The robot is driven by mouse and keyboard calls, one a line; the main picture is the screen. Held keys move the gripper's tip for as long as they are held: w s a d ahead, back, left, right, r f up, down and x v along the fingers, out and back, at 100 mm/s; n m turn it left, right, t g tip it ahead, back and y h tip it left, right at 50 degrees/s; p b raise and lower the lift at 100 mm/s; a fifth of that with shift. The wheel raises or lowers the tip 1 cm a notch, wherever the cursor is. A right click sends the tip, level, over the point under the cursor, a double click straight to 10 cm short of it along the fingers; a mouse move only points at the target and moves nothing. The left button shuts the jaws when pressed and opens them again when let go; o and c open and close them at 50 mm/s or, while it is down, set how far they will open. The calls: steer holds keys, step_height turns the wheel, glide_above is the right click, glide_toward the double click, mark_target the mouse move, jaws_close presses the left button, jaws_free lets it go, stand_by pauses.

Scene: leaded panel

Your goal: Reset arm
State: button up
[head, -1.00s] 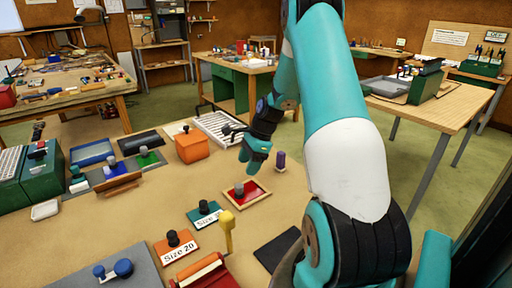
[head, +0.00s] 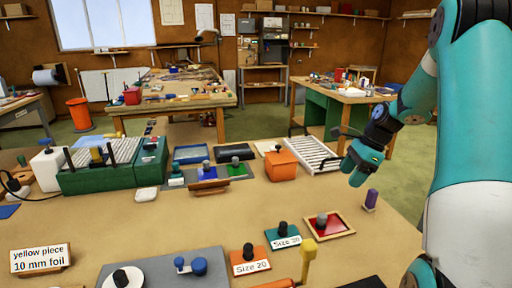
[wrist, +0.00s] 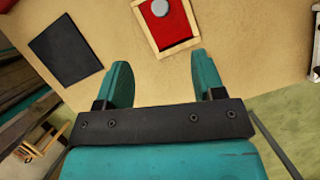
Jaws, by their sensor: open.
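My gripper (wrist: 163,85) is open and empty in the wrist view, its two teal fingers apart above the tan worktable (head: 150,222). In the head view my gripper (head: 356,172) hangs in the air toward the right side of the table. Beyond its fingers in the wrist view lies a wooden-framed tray with a red floor (wrist: 183,42) and a grey knobbed piece (wrist: 160,8) on it. The same red tray (head: 340,232) shows in the head view, lower left of my gripper.
Size 20 (head: 249,262) and a second labelled knobbed plate (head: 283,236) lie left of the red tray. An orange box (head: 281,165) and a white slatted rack (head: 313,156) stand behind. A dark flat pad (wrist: 66,49) lies on the table. A sign reads "yellow piece 10 mm foil" (head: 40,260).

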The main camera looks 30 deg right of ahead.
steer(key=s+a+r+n+g, duration=0.1)
steer(key=a+r+n, duration=0.3)
steer(key=a+n, duration=0.55)
steer(key=a+r+n, duration=0.4)
steer(key=a+n, duration=0.1)
steer(key=a, duration=1)
steer(key=s+a+r+n+g, duration=0.1)
steer(key=s+a+r+n, duration=0.1)
steer(key=s+a+n, duration=1.3)
steer(key=shift+s+a+r+n, duration=0.2)
steer(key=shift+s+n, duration=0.55)
steer(key=shift+s, duration=0.25)
